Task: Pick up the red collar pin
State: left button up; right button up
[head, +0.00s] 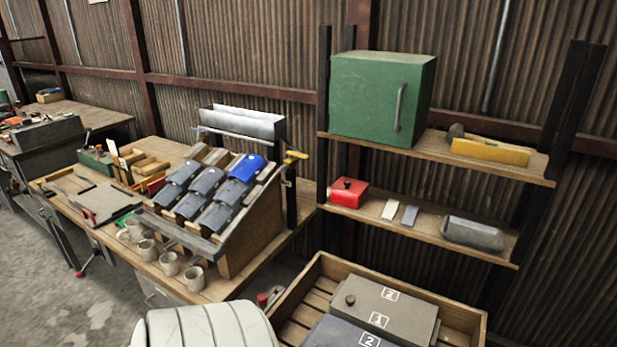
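I cannot make out for sure which thing is the red collar pin. A small red part (263,299) shows low between the bench and the wooden crate, partly hidden. It is too small to tell what it is. Small red pieces (155,186) show on the bench beside the sloped rack.
A wooden bench (222,288) carries a sloped rack of grey and blue blocks (262,219) and several mugs (169,264). A crate (455,313) with numbered blocks stands in front of the shelves (400,232). A green cabinet (375,100) stands on top. Floor shows at left.

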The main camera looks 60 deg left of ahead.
aim_at(261, 298)
jog(key=u, duration=2.4)
